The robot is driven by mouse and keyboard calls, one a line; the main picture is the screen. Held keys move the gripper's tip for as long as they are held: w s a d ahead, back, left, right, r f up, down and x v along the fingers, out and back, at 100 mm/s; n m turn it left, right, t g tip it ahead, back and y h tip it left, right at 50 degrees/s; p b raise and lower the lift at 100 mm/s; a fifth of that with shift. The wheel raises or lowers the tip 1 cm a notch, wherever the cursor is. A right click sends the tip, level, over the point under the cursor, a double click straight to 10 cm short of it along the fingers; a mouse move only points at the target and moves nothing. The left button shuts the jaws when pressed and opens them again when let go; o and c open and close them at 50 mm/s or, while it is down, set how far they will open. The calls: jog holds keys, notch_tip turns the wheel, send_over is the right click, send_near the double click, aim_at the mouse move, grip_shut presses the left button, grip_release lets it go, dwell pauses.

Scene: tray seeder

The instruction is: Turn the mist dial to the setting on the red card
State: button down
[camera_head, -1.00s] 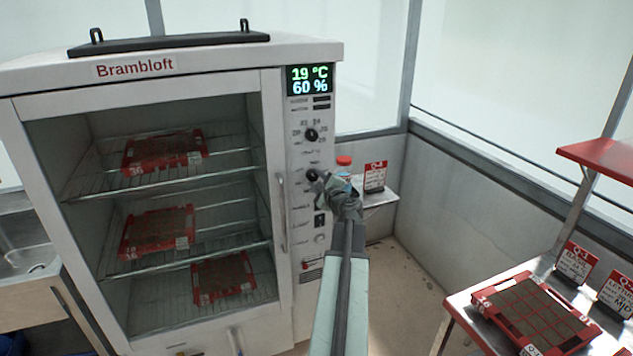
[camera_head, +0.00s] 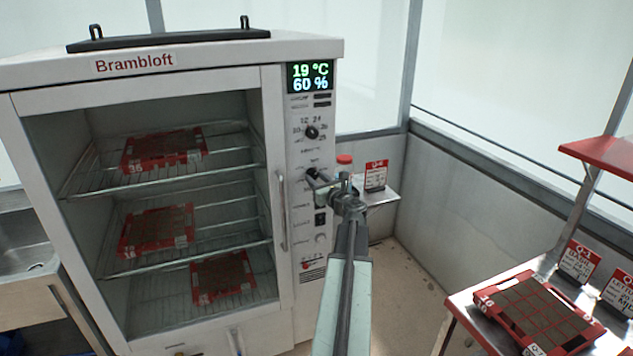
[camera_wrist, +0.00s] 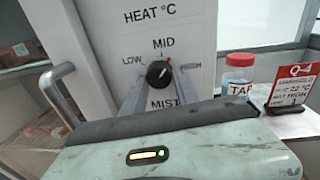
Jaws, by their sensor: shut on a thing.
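The mist dial (camera_wrist: 158,73) is a small black knob on the cabinet's white control panel (camera_wrist: 110,40), with LOW, MID and HIGH around it and MIST below. My gripper (camera_wrist: 158,80) is shut on the dial, one finger on each side. In the head view my gripper (camera_head: 318,183) covers most of the dial. The red-and-white Q-4 card (camera_wrist: 292,88) stands right of the panel; it seems to read 22 °C and HIGH, in small blurred print. It also shows in the head view (camera_head: 376,176).
A red-capped jar (camera_wrist: 238,75) stands beside the card on a small shelf (camera_head: 382,195). The heat dial (camera_head: 311,132) is above the mist dial. The door handle (camera_head: 282,210) is close on the left. A bench with a red tray (camera_head: 480,305) is at the lower right.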

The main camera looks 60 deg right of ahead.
jog(key=m, duration=0.4)
jog(key=shift+w+m+t+b, duration=0.15)
jog(key=shift+m+t+b, duration=0.15)
jog(key=shift+b, duration=0.1)
jog(key=m, duration=0.4)
jog(key=shift+a+b, duration=0.1)
jog(key=shift+b, duration=0.25)
jog(key=shift+m, duration=0.3)
jog(key=c, duration=0.9)
grip_release()
jog(key=shift+c, duration=0.2)
jog(key=v, duration=0.7)
jog(key=shift+s+a+f, duration=0.2)
jog(key=shift+s+a, duration=0.05)
jog(key=shift+a, duration=0.05)
